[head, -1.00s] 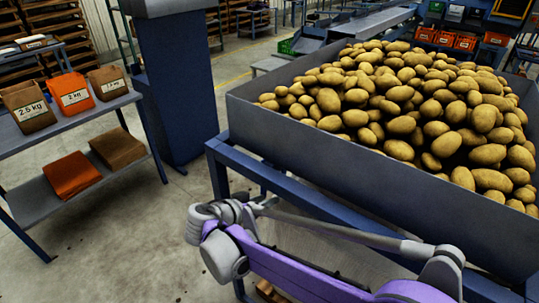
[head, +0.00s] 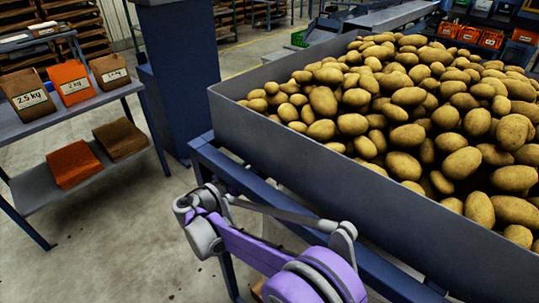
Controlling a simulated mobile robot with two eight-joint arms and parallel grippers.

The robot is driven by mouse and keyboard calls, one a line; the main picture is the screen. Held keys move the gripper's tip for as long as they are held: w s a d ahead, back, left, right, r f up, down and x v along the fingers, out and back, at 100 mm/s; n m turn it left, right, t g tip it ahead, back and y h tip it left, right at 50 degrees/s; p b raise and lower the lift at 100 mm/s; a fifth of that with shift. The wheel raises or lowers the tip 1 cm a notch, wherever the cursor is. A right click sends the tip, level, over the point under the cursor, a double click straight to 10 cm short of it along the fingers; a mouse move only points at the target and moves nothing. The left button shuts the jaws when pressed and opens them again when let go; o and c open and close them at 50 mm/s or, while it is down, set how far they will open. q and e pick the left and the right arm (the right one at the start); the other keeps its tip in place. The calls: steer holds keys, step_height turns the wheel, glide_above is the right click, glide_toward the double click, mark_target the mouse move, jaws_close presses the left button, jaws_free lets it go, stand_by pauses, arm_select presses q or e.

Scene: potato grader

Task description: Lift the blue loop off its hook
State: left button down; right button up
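I do not see a blue loop or a hook anywhere in the head view. A purple and grey link of one of my arms (head: 245,245) crosses the lower middle, in front of the potato bin. Neither gripper's fingertips can be made out, so I cannot tell what they hold.
A grey bin (head: 330,165) heaped with potatoes (head: 430,110) stands on a blue frame (head: 290,215) at the right. A shelf table (head: 95,105) with labelled bags (head: 70,85) is at the left, a dark blue column (head: 180,75) behind. Concrete floor between is clear.

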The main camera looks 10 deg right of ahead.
steer(key=x, duration=0.7)
steer(key=shift+s, duration=0.1)
jaws_close()
steer(key=shift+a, duration=0.1)
stand_by(1.1)
